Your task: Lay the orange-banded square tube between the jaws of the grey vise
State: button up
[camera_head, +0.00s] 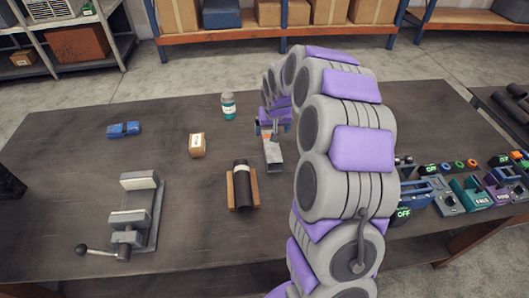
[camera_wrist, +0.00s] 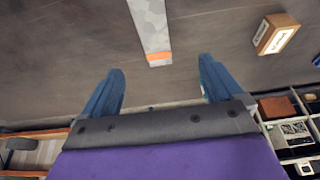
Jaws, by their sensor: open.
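The grey square tube (camera_head: 273,158) lies on the dark table, right of centre, pointing toward the camera in the head view. Its orange band is at its far end, beside my gripper (camera_head: 270,127). In the wrist view the tube (camera_wrist: 150,25) shows with its orange-banded end just beyond the gap between my fingertips. My gripper (camera_wrist: 158,75) is open, with its two blue fingers apart and nothing between them. The grey vise (camera_head: 153,222) stands at the table's left front, its jaws apart with an empty gap.
A black pipe (camera_head: 241,178) rests on a wooden cradle (camera_head: 231,192) between vise and tube. A small cardboard box (camera_head: 196,146), a bottle (camera_head: 228,107) and a blue object (camera_head: 124,129) stand farther back. Several devices (camera_head: 470,195) crowd the right side. Table between the vise and cradle is clear.

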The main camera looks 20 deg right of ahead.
jog(key=w+d+f, duration=0.2)
jog(key=b, duration=0.2)
send_near(272, 145)
jog(key=x, duration=0.3)
jog(key=w+x, duration=0.1)
jog(key=x, duration=0.3)
jog(key=shift+d, duration=0.1)
jog(key=shift+a+f+b, duration=0.2)
jog(key=shift+f+b, duration=0.15)
jog(key=shift+f, duration=0.2)
jog(key=x, duration=0.1)
jog(key=b+x, duration=0.1)
jog(key=x, duration=0.1)
jog(key=shift+s+f, duration=0.25)
jog(key=shift+f, duration=0.1)
jog(key=shift+w+d+f, duration=0.2)
jog(key=shift+d+f, duration=0.05)
jog(key=shift+f, duration=0.05)
jog(key=shift+r, duration=0.1)
jog(key=shift+c, duration=0.2)
